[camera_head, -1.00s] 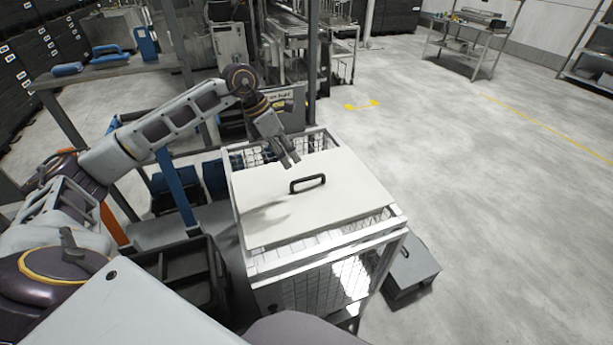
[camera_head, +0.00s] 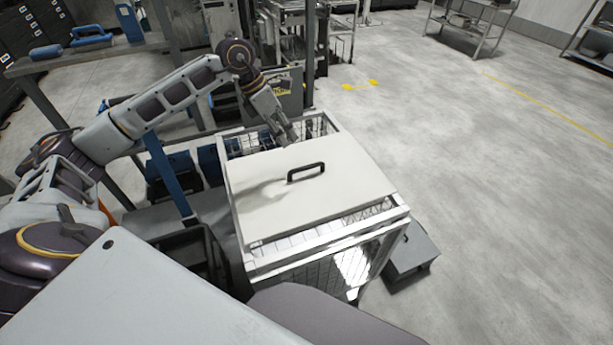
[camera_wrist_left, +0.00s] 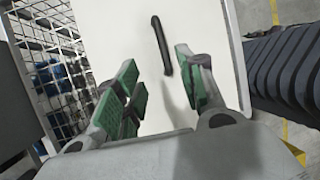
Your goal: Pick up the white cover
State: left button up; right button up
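The white cover (camera_head: 270,208) lies flat on a white wire-mesh basket frame, set toward the front, with mesh showing along its far side. Its black handle (camera_head: 306,172) stands up from the middle; the handle also shows in the left wrist view (camera_wrist_left: 162,45). My left gripper (camera_head: 288,140) is above the cover's far edge, behind the handle and apart from it. In the left wrist view its green-padded fingers (camera_wrist_left: 160,88) are spread with nothing between them, and the handle lies beyond the tips. My right gripper is not in view.
The wire basket (camera_head: 330,240) stands on the floor. A grey box (camera_head: 412,252) sits on the floor to its right. Dark crates (camera_head: 190,250) are at its left. A shelf (camera_head: 100,52) with blue items stands at back left. The floor at right is clear.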

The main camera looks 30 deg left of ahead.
pick_arm(q)
jog(key=p, duration=0.1)
send_over(301, 175)
jog(key=a, duration=0.1)
notch_tip(301, 175, down, 7)
jog(key=shift+f, duration=0.2)
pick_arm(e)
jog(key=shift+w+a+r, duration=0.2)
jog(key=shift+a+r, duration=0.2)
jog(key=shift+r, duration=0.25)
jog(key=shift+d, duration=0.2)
pick_arm(q)
jog(key=shift+p+x, duration=0.5)
jog(key=shift+x, duration=0.3)
jog(key=shift+p+x, duration=0.5)
jog(key=shift+x, duration=1.25)
jog(key=shift+s+d, duration=0.15)
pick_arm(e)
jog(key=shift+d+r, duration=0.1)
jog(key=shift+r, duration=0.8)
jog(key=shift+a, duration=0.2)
pick_arm(q)
grip_shut()
